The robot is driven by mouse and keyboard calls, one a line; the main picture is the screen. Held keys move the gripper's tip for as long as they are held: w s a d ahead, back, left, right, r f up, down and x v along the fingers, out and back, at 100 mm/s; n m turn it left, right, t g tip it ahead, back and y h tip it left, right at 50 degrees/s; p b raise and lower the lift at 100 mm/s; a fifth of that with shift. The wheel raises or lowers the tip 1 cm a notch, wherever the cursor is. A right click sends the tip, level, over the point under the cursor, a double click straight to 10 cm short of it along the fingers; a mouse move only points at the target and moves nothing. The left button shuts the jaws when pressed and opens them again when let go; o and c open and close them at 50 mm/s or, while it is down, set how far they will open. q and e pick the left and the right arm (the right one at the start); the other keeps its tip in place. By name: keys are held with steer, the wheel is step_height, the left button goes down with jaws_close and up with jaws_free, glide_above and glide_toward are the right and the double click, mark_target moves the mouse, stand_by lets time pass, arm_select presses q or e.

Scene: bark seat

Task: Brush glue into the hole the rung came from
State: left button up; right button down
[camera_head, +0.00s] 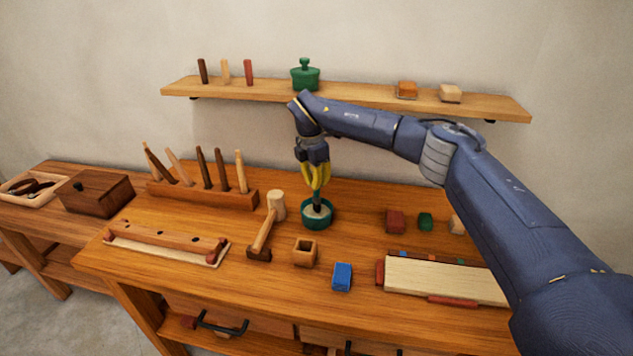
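My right gripper (317,186), with yellow fingers, points down above a green glue pot (305,217) in the middle of the bench. It is shut on a thin dark brush (317,200) whose lower end is inside the pot, hidden by the rim and the pale contents. A reddish-brown wooden rail (160,238) with several dark holes lies on a pale board (205,261) at the bench's left front. Which hole the rung came from I cannot tell. My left gripper is not in view.
A mallet (262,237) and a small hollow wooden block (304,253) stand between rail and pot. A rack (215,196) of upright handles is behind. A blue block (342,277) and a pale board with red edges (440,281) lie to the right. A shelf (360,94) hangs above.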

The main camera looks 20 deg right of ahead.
steer(key=shift+f, duration=0.35)
stand_by(1.1)
steer(key=shift+r, duration=3.5)
